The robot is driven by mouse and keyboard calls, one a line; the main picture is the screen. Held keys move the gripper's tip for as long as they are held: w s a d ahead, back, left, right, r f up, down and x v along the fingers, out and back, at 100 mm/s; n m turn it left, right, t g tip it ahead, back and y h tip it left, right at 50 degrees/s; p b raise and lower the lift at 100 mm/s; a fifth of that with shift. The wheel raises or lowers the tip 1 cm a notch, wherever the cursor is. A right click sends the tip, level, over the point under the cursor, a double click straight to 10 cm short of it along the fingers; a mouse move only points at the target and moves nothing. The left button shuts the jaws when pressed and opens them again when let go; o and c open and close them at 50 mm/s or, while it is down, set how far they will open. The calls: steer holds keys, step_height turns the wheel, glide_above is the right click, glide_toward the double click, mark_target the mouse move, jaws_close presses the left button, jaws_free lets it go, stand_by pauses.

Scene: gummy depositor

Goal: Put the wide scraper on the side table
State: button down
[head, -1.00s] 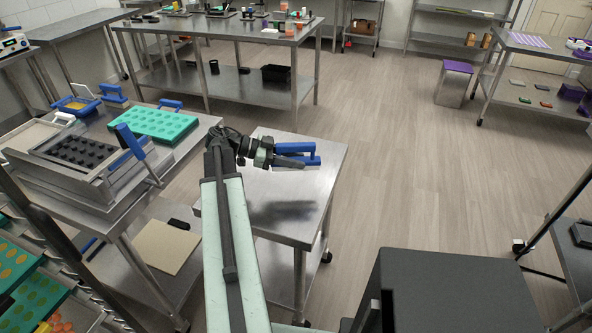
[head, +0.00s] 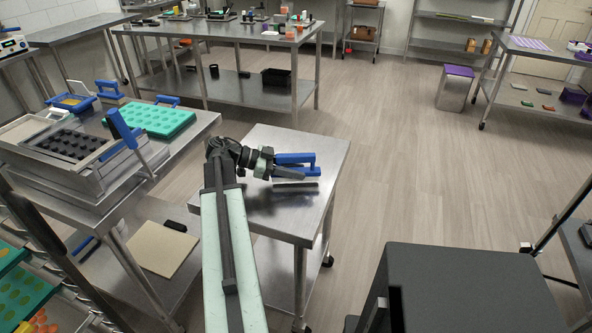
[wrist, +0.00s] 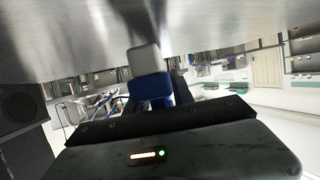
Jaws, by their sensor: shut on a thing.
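The wide scraper (head: 296,158), with blue parts showing, is held in my gripper (head: 284,170) over the side table (head: 318,198). My gripper is shut on it, and its fingers hide part of it. A dark shadow lies on the tabletop just below the scraper, so it is low over the table. I cannot tell whether it touches. In the wrist view a blue part of the scraper (wrist: 151,88) shows between the fingers, close to the steel tabletop (wrist: 70,35) at the top of the picture.
The depositor bench (head: 200,125) at the left carries a teal mould (head: 152,119), a black mould (head: 70,146) and blue-handled pieces. The side table's top is otherwise clear. A dark box-shaped surface (head: 460,290) is at the lower right. The floor right of the side table is open.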

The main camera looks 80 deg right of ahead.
steer(key=shift+f+b, duration=0.6)
steer(key=shift+b, duration=0.05)
steer(key=c, duration=1)
jaws_free()
steer(key=shift+r, duration=0.1)
steer(key=p+v, duration=0.2)
steer(key=v, duration=0.5)
steer(key=shift+r+p, duration=0.1)
steer(key=shift+p, duration=0.3)
steer(key=shift+w, duration=0.4)
